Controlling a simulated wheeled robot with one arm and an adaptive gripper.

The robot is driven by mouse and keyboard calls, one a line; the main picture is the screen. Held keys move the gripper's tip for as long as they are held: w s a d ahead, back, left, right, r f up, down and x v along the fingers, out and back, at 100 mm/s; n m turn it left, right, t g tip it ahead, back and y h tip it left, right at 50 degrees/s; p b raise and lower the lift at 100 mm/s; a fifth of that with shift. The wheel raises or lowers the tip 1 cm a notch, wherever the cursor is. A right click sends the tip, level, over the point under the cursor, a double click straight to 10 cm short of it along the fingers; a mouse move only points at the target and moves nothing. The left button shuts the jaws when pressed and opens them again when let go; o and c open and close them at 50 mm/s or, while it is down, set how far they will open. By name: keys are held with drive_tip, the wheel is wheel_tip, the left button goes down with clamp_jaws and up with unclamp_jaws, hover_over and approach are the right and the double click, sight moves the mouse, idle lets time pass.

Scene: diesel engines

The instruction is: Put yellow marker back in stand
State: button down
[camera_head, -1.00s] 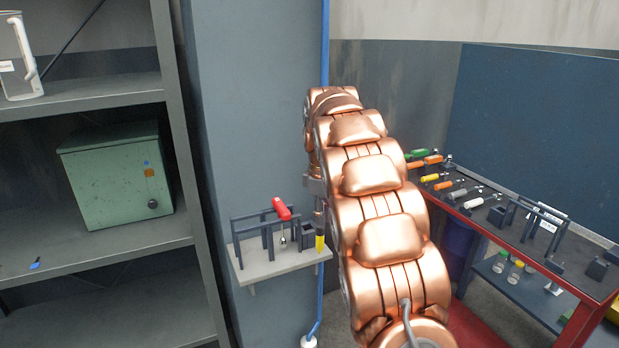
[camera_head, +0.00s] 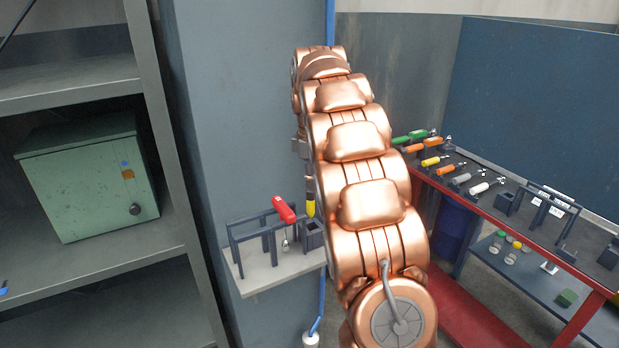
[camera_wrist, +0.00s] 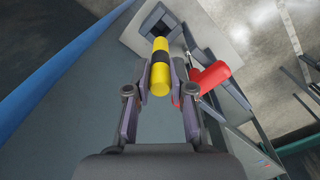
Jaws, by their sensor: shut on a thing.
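The yellow marker (camera_wrist: 159,65) has a black band and sits between the fingertips of my gripper (camera_wrist: 159,75), which is shut on it. In the head view the marker (camera_head: 310,208) hangs upright just above the dark stand (camera_head: 314,236) on the small wall shelf. The wrist view shows the stand's square opening (camera_wrist: 163,21) just beyond the marker's far end. I cannot tell whether the tip is inside the opening. My arm hides most of the gripper in the head view.
A red-handled tool (camera_head: 284,209) hangs in a dark rack (camera_head: 240,248) on the wall shelf (camera_head: 270,275), close beside the marker; its red handle (camera_wrist: 211,77) is near my right finger. A blue pipe (camera_head: 321,300) runs down the wall. A red-edged bench (camera_head: 480,230) with tools stands right.

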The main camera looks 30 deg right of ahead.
sight(313, 214)
drive_tip(key=shift+s+d+f+b, duration=0.15)
drive_tip(key=shift+f+b, duration=0.2)
drive_tip(key=shift+f, duration=0.8)
drive_tip(key=shift+f+b, duration=0.9)
drive_tip(key=shift+f, duration=1.4)
drive_tip(key=shift+f+b, duration=0.45)
drive_tip(key=shift+f, duration=0.2)
drive_tip(key=c, duration=0.9)
unclamp_jaws()
drive_tip(key=shift+o, duration=0.3)
drive_tip(key=o, duration=0.4)
drive_tip(key=shift+c, duration=0.2)
drive_tip(key=shift+r+p, duration=0.45)
drive_tip(key=shift+r, duration=1.4)
